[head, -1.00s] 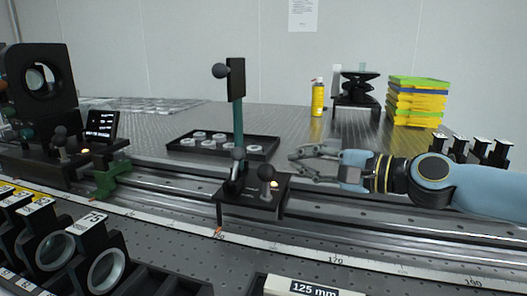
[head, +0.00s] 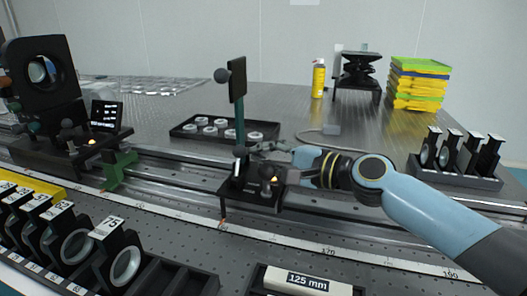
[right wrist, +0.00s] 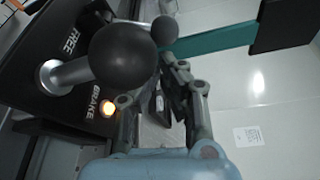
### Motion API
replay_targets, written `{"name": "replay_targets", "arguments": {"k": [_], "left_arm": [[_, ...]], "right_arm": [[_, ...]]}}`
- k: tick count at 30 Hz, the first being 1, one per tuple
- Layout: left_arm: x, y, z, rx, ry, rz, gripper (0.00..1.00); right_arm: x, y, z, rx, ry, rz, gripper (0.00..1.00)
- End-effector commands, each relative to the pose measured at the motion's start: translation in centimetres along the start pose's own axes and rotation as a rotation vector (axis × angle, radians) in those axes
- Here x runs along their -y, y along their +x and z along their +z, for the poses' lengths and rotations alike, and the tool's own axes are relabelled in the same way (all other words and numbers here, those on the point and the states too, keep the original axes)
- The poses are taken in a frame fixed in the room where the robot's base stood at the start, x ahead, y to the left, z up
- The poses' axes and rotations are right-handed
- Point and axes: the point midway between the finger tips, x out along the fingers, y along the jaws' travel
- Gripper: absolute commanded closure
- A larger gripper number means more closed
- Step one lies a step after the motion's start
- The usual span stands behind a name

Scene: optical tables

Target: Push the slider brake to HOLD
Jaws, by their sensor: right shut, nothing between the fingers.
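The black slider (head: 236,191) sits on the rail, bearing a teal post (head: 240,125) with a dark plate on top. Its brake lever has a dark ball knob (head: 266,171) beside a lit amber lamp. In the right wrist view the knob (right wrist: 124,56) looms large on a metal stem; FREE, BRAKE and the glowing lamp (right wrist: 108,108) show beneath. I cannot read HOLD, and the lever's setting is unclear. My right gripper (head: 256,148) is shut and empty, close behind the knob near the post; contact is unclear. My left gripper is out of view.
Left on the rail stands another carriage with a big lens mount (head: 40,75) and green clamp (head: 118,170). A parts tray (head: 183,132) lies behind the slider. Lens holders (head: 122,255) line the front left; a lens rack (head: 455,180) stands right.

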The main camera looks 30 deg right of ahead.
Motion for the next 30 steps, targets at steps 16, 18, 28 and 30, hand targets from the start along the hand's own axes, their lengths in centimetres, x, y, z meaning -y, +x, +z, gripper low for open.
{"name": "replay_targets", "arguments": {"k": [16,18,28,30], "left_arm": [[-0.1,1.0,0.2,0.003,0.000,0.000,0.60],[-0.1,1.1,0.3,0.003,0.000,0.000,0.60],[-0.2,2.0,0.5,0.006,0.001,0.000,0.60],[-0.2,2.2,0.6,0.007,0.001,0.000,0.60]], "right_arm": [[0.2,-0.1,0.3,0.000,-0.063,-0.022,1.00],[0.2,-0.1,0.3,0.000,-0.073,-0.025,1.00],[0.4,-0.2,0.6,0.000,-0.129,-0.045,1.00],[0.4,-0.3,0.7,0.000,-0.144,-0.050,1.00]]}}
